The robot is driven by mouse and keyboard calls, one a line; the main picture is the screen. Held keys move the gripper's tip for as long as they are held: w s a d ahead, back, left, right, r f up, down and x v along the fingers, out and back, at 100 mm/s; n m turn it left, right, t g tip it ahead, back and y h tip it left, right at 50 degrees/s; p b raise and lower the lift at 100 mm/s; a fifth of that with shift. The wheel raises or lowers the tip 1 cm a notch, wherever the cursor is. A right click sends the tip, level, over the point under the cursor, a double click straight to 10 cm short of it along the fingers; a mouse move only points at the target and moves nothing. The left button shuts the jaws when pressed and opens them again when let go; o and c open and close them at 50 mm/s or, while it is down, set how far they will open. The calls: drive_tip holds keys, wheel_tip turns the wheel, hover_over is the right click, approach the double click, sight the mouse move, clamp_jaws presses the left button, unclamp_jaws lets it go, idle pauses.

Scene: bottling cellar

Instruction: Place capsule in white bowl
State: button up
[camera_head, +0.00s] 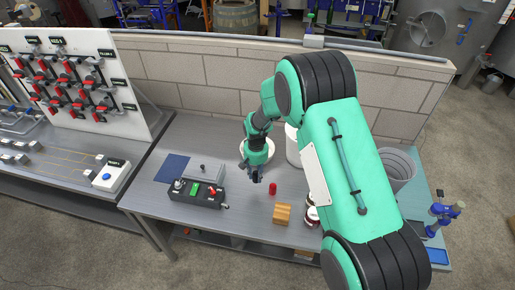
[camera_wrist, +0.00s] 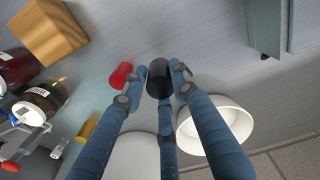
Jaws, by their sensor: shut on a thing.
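My gripper (camera_wrist: 160,80) is shut on a black capsule (camera_wrist: 159,77), which shows between its blue fingertips in the wrist view. In the head view my gripper (camera_head: 257,177) is over the table, and the capsule is hard to make out there. The white bowl (camera_wrist: 243,118) is right of the fingers in the wrist view, apart from the capsule and partly covered by a finger. In the head view the bowl (camera_head: 269,147) is behind my gripper and partly hidden.
A red capsule (camera_wrist: 121,75) is close to the fingers on the table (camera_head: 240,215). A wooden block (camera_head: 283,213) and jars (camera_head: 311,214) are to its right in the head view. A white container (camera_head: 292,150) stands beside the bowl. A black control box (camera_head: 197,195) is at left.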

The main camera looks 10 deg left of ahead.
drive_tip(key=w+a+r+m+p, duration=0.1)
drive_tip(key=w+a+r, duration=0.1)
drive_tip(key=w, duration=0.7)
drive_tip(key=w+a+r+m, duration=0.2)
drive_tip(key=w, duration=0.7)
drive_tip(key=shift+w+p, duration=0.2)
drive_tip(key=shift+p, duration=0.2)
drive_tip(key=shift+f, duration=2.9)
drive_tip(key=shift+f, duration=0.15)
drive_tip(key=shift+f+p, duration=0.3)
drive_tip(key=shift+f, duration=1.65)
